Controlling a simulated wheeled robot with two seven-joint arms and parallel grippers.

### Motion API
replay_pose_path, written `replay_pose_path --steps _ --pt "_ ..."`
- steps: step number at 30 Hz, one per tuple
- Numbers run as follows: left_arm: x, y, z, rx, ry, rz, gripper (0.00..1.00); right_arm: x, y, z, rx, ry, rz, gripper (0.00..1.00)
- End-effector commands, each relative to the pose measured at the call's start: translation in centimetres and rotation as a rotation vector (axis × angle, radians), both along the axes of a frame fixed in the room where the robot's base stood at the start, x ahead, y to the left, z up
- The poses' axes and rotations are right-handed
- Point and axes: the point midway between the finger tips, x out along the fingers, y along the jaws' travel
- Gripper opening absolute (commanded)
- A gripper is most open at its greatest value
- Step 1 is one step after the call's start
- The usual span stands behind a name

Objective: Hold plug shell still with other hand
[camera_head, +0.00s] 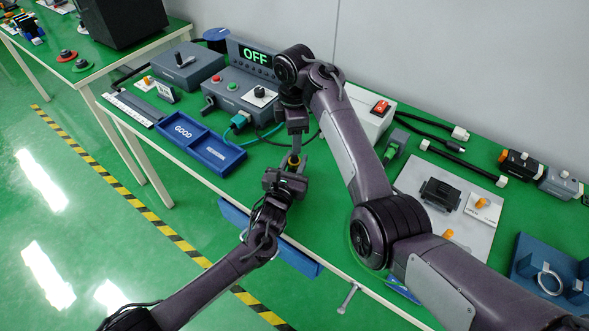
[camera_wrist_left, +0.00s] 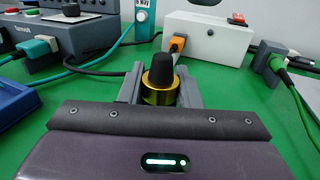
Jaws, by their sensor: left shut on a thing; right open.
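The plug shell appears to be the small part with a gold ring and black top (camera_wrist_left: 160,82), held upright between the grey fingers of my left gripper (camera_wrist_left: 160,92) in the left wrist view. In the head view my left gripper (camera_head: 292,168) is over the bench's front edge, with a yellowish bit of the part (camera_head: 294,160) showing at its tips. My right gripper (camera_head: 295,145) points down just above the part. It is open, but its fingers are small here, and whether it touches the part I cannot tell.
A blue tray (camera_head: 222,155) marked GOOD lies left of the grippers. Behind are a grey control box (camera_head: 235,92), an OFF display (camera_head: 254,56) and a white box with a red switch (camera_head: 368,118). Cables lie right. A light grey plate (camera_head: 417,180) is at the right.

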Motion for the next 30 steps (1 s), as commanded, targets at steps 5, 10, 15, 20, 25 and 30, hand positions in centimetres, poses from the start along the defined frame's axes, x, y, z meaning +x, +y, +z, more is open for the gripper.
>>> replay_pose_path --steps 5,10,15,20,25,30 --pt "-0.02 0.01 -0.02 0.000 0.000 0.000 0.00 0.03 0.00 0.00 -0.002 0.001 -0.023 0.48" --pt "-0.02 0.01 -0.03 0.000 0.000 0.000 0.00 0.11 -0.01 -0.03 -0.009 0.006 -0.149 0.48" --pt "-0.02 0.01 -0.03 0.000 0.001 0.000 0.00 0.08 0.01 -0.04 -0.009 0.005 -0.295 0.48" --pt "-0.01 0.00 -0.03 0.000 0.001 0.000 0.00 0.01 0.04 -0.01 -0.004 0.000 -0.375 0.48" --pt "-0.01 0.00 -0.03 0.000 0.001 0.000 0.00 0.00 0.04 0.00 -0.003 0.000 -0.395 0.48" --pt "-0.01 0.00 -0.03 0.000 0.001 0.000 0.00 0.00 0.04 -0.01 -0.003 0.000 -0.394 0.48"
